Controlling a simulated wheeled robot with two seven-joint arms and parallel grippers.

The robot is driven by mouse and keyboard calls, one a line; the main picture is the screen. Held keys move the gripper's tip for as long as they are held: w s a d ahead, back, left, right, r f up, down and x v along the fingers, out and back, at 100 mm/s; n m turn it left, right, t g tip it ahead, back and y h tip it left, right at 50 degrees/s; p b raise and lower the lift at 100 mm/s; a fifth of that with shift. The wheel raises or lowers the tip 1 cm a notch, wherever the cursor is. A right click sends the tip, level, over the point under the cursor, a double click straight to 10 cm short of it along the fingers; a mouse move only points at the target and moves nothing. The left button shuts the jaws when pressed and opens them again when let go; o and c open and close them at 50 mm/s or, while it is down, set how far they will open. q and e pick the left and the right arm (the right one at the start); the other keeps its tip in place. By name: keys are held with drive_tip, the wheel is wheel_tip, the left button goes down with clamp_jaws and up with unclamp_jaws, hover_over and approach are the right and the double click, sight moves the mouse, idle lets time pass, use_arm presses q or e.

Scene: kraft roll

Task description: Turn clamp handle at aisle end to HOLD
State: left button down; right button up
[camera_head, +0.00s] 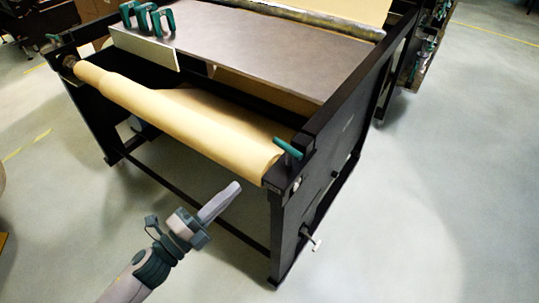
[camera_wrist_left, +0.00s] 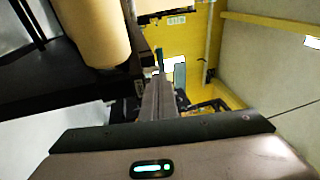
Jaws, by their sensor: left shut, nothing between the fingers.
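A teal clamp handle (camera_head: 288,147) sits on top of the black frame post at the right end of the kraft roll (camera_head: 190,115). A similar teal handle (camera_head: 53,38) is at the roll's far left end. My left gripper (camera_head: 233,188) is shut and empty, in front of and below the roll, left of the near post and apart from the right handle. In the left wrist view its shut fingers (camera_wrist_left: 158,98) point towards a narrow teal piece, probably that handle (camera_wrist_left: 159,58), with the roll (camera_wrist_left: 92,30) at upper left. No HOLD marking is readable. My right gripper is out of view.
The black-framed table (camera_head: 275,48) carries several teal-handled tools (camera_head: 146,18) at the back left. A small lever (camera_head: 311,239) sticks out low on the right side panel. A low crossbar (camera_head: 190,203) runs under the roll. The floor in front and to the right is clear.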

sight(279, 146)
use_arm(q)
drive_tip(key=shift+w, duration=0.1)
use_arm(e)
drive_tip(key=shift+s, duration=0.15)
